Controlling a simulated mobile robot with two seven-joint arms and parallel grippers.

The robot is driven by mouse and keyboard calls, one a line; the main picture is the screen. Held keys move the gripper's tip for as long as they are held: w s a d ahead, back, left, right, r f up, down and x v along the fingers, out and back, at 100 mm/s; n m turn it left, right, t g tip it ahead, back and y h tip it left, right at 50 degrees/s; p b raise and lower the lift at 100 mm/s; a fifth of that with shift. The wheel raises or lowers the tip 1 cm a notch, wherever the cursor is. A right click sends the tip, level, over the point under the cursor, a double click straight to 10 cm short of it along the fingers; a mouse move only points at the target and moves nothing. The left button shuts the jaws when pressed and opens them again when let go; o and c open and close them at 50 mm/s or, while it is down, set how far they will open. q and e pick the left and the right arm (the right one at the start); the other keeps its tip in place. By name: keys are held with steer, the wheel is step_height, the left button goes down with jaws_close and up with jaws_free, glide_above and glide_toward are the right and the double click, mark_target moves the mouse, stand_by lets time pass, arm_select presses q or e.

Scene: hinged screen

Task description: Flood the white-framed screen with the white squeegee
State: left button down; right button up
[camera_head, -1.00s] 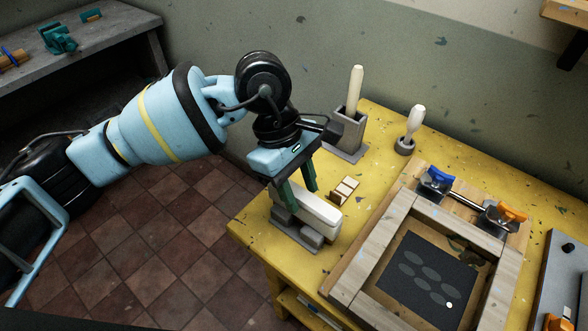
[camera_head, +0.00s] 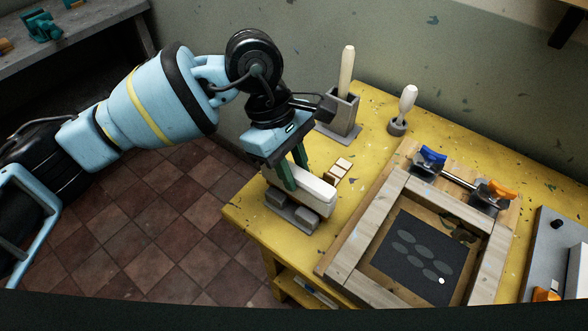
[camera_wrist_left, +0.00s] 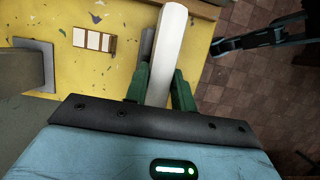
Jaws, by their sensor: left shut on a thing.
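The white squeegee (camera_head: 318,190) is at the table's left end, over a grey rest (camera_head: 290,213) with two low blocks. My left gripper (camera_head: 297,176) is shut on the squeegee, with green fingers on either side of it. In the left wrist view the squeegee (camera_wrist_left: 170,45) runs up from between the fingers (camera_wrist_left: 160,88). I cannot tell whether it still touches the rest. The screen's pale frame (camera_head: 352,257) lies on the table to the right, with a dark sheet showing oval shapes inside it. My right gripper is not in view.
Hinge clamps with blue (camera_head: 433,157) and orange (camera_head: 500,191) handles hold the screen's far side. A grey holder (camera_head: 341,115) and a cup with a pale-handled tool (camera_head: 407,102) stand behind. A grey unit (camera_head: 553,250) is at right.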

arm_select(q)
step_height(320, 180, up, 2)
steer(key=shift+r+p, duration=0.1)
steer(key=shift+p, duration=0.2)
steer(key=shift+r, duration=0.8)
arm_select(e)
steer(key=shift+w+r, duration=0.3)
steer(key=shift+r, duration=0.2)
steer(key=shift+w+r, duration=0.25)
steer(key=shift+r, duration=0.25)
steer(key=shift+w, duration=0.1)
arm_select(q)
steer(key=c, duration=1.8)
jaws_free()
jaws_close()
steer(key=shift+r+p, duration=0.4)
steer(key=shift+r, duration=0.15)
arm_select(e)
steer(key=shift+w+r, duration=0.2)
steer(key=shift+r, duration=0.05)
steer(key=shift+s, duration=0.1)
